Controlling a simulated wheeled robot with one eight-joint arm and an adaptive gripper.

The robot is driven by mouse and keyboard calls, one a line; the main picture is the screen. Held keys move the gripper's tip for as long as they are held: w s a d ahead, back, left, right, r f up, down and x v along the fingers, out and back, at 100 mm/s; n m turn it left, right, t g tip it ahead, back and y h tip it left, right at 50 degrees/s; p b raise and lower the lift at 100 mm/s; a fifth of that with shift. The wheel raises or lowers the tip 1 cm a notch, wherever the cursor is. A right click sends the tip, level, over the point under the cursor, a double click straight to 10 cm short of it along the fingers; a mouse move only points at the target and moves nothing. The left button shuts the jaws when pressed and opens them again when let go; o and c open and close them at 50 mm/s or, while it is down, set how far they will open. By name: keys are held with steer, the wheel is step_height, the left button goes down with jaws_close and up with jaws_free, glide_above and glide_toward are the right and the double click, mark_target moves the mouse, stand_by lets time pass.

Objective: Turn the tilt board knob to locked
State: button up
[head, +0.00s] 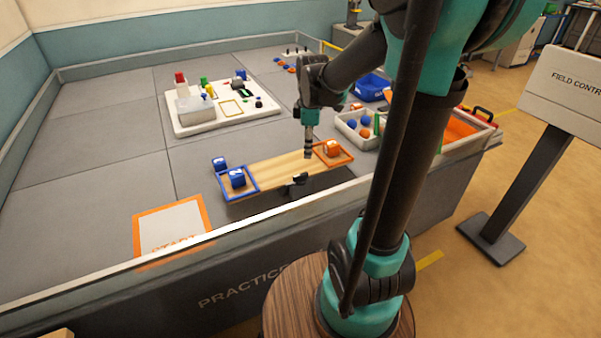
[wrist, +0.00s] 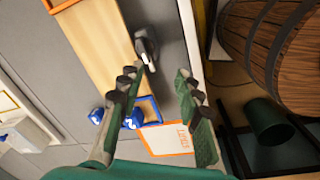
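The tilt board (head: 275,171) is a long wooden plank with a blue-framed end at left and an orange-framed end at right. In the wrist view the plank (wrist: 105,45) runs along the left. Its dark knob (head: 297,180) with a pale mark sits at the board's front edge; it also shows in the wrist view (wrist: 147,47), just beyond the left finger. I cannot read any lock marking. My gripper (head: 308,153) points down above the board, right of the knob in the head view. In the wrist view my gripper (wrist: 160,80) is open, with nothing between the fingers.
The field's front wall (head: 180,250) runs close to the board. A white bin of balls (head: 345,131) stands at right. Grey floor left of the board is mostly clear.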

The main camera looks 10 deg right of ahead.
mark_target(301, 174)
steer(key=w+a+r+n+g, duration=0.1)
steer(key=w+a+r+n, duration=0.1)
steer(key=w+n, duration=0.4)
steer(key=f, duration=1.7)
steer(key=shift+s+d, duration=0.25)
steer(key=shift+d, duration=0.05)
steer(key=shift+c, duration=0.3)
jaws_close()
